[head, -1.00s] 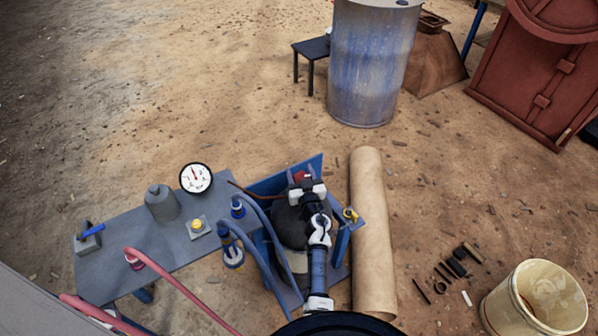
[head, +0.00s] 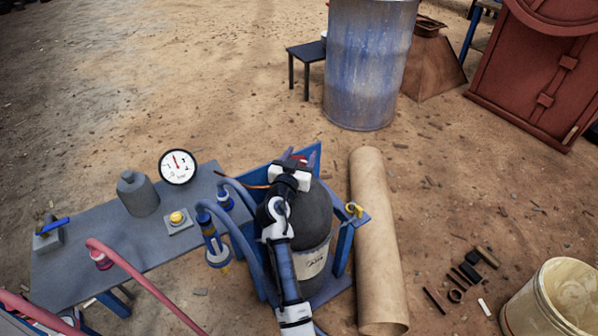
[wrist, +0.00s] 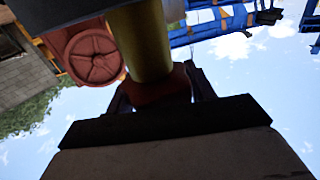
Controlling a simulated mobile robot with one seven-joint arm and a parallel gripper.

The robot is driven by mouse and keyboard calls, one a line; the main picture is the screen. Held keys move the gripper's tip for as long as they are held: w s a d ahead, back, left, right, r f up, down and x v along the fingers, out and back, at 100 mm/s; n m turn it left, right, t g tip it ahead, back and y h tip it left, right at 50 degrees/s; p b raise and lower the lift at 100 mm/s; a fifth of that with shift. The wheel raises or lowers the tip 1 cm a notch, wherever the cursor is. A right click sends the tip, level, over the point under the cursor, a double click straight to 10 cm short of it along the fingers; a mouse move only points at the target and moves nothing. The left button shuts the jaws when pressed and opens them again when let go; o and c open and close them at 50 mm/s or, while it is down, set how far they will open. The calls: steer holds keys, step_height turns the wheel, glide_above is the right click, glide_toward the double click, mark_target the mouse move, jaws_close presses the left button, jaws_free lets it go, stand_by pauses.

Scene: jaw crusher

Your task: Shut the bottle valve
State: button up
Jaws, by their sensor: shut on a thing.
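The gas bottle (head: 314,222) is dark grey with a pale label, and stands upright in a blue frame. My arm hides part of its left side and top. The bottle valve has a red handle (head: 299,157), of which little shows in the head view. In the wrist view the dark red handle (wrist: 155,90) sits between my fingers, with a brass-coloured valve body (wrist: 140,42) beyond it. My gripper (head: 296,161) is at the bottle's top and shut on the red handle; it also shows in the wrist view (wrist: 160,95).
A grey bench (head: 120,250) on the left carries a pressure gauge (head: 178,167), a yellow button (head: 177,217) and a blue-handled lever (head: 52,228). Blue hoses (head: 235,232) run close to my arm. A tan roll (head: 377,240) lies right of the frame; a bucket (head: 560,300) stands farther right.

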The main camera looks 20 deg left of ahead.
mark_target(303, 158)
steer(key=m+h+b, duration=0.1)
steer(key=h+b, duration=0.1)
steer(key=m+h+b, duration=0.1)
steer(key=b, duration=0.2)
steer(key=m+h+b, duration=0.1)
steer(key=h+b, duration=0.1)
steer(key=b, duration=0.1)
steer(key=shift+d+f+m+g+h, duration=0.2)
steer(key=shift+f+m+g+h, duration=0.1)
steer(key=shift+g, duration=0.1)
steer(key=m+h+b, duration=0.1)
steer(key=m+g+h+b, duration=0.1)
steer(key=h+b, duration=0.1)
steer(key=shift+s+d+r, duration=0.1)
steer(key=shift+d+r, duration=0.05)
steer(key=shift+s+d+r+m+g+h+b, duration=0.1)
steer(key=shift+m+g+h+b, duration=0.45)
steer(key=shift+h+b, duration=0.15)
steer(key=shift+d+r+m+g+h+b, duration=0.1)
steer(key=shift+m+g+h+b, duration=0.4)
steer(key=shift+h, duration=0.2)
steer(key=o, duration=1)
steer(key=shift+c, duration=0.2)
step_height(303, 158, up, 20)
steer(key=shift+p, duration=0.45)
